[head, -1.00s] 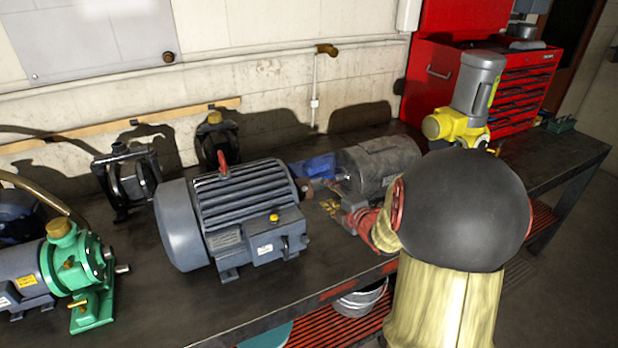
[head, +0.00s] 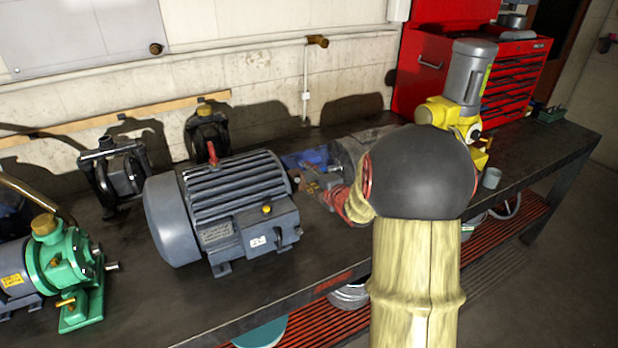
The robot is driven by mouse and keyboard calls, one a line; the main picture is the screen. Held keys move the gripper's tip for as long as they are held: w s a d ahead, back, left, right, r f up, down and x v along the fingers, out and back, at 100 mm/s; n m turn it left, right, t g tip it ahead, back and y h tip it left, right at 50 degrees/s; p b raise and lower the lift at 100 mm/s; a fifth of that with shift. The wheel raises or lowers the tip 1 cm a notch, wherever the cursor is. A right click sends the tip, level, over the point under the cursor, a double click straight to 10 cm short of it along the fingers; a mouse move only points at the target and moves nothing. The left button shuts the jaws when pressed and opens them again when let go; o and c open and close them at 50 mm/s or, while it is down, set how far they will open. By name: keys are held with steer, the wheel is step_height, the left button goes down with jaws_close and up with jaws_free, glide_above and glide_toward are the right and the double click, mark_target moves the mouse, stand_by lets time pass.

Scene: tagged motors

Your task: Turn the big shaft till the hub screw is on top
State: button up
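A large blue-grey finned motor (head: 225,205) lies on the bench with its rounded cover to the left. At its right end a short brownish shaft end (head: 296,179) shows small and dark. I cannot make out a hub screw on it. My arm reaches in from the right, and its red and pale wrist part (head: 347,203) is low over the bench, just right of this shaft end. My gripper's fingers cannot be made out there, so whether they touch the shaft or are open or shut is unclear.
A green pump (head: 70,265) with a small bare shaft stands at the left. Dark clamp-like units (head: 120,172) stand by the wall. A grey motor (head: 357,152) is partly behind my arm. A yellow-and-grey unit (head: 465,90) and red tool chest (head: 505,85) stand at the right.

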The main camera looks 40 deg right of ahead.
steer(key=shift+c, duration=1.2)
steer(key=c, duration=0.9)
steer(key=shift+o, duration=0.2)
steer(key=g+p, duration=0.1)
steer(key=p, duration=0.2)
steer(key=shift+r, duration=0.2)
steer(key=g+p, duration=0.1)
steer(key=p, duration=0.2)
steer(key=shift+r+y+p, duration=0.1)
steer(key=shift+y+p, duration=0.25)
steer(key=shift+y, duration=0.05)
steer(key=g+p, duration=0.2)
steer(key=p, duration=0.4)
steer(key=g+p, duration=0.1)
steer(key=p, duration=0.4)
steer(key=shift+y+p, duration=0.3)
steer(key=g+p, duration=0.3)
steer(key=p, duration=1.6)
steer(key=shift+g+y, duration=0.4)
steer(key=p, duration=0.5)
steer(key=shift+f+g, duration=0.2)
steer(key=shift+g, duration=0.2)
